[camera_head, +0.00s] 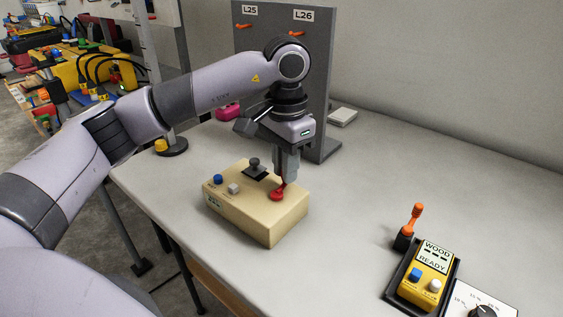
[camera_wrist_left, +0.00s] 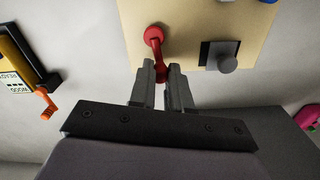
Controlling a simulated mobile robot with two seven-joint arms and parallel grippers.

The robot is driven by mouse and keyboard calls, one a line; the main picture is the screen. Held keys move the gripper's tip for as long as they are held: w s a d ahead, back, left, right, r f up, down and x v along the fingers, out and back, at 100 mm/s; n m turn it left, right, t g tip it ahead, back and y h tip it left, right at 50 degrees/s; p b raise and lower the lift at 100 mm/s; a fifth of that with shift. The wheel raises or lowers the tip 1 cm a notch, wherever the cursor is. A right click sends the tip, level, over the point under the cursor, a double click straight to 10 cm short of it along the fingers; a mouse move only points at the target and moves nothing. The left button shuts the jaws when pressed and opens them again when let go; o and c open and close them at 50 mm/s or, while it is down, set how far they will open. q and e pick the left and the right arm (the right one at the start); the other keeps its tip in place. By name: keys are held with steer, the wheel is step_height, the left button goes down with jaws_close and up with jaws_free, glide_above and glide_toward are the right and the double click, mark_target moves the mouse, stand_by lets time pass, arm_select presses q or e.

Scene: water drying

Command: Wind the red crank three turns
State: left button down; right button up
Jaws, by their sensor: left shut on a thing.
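A beige control box (camera_head: 250,218) sits on the grey table, with a red crank (camera_head: 277,194) on its top near the right end. The crank also shows in the left wrist view (camera_wrist_left: 153,37). Its round hub is at the far end, and its arm runs back to a knob between my fingers. My left gripper (camera_head: 286,178) comes down from above and is shut on the crank's knob; in the left wrist view its two fingers (camera_wrist_left: 161,74) are on either side of it. The fingers partly hide the knob. My right gripper is not in view.
The box also carries a black joystick (camera_head: 255,166), a blue button (camera_head: 217,179) and a white button (camera_head: 233,188). A grey upright panel (camera_head: 318,95) stands behind. The table's right-centre is clear.

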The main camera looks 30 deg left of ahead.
arm_select(q)
steer(key=shift+d+m, duration=0.35)
steer(key=shift+m, duration=0.85)
steer(key=c, duration=1.1)
jaws_free()
steer(key=shift+r+p, duration=0.5)
steer(key=shift+r, duration=3.1)
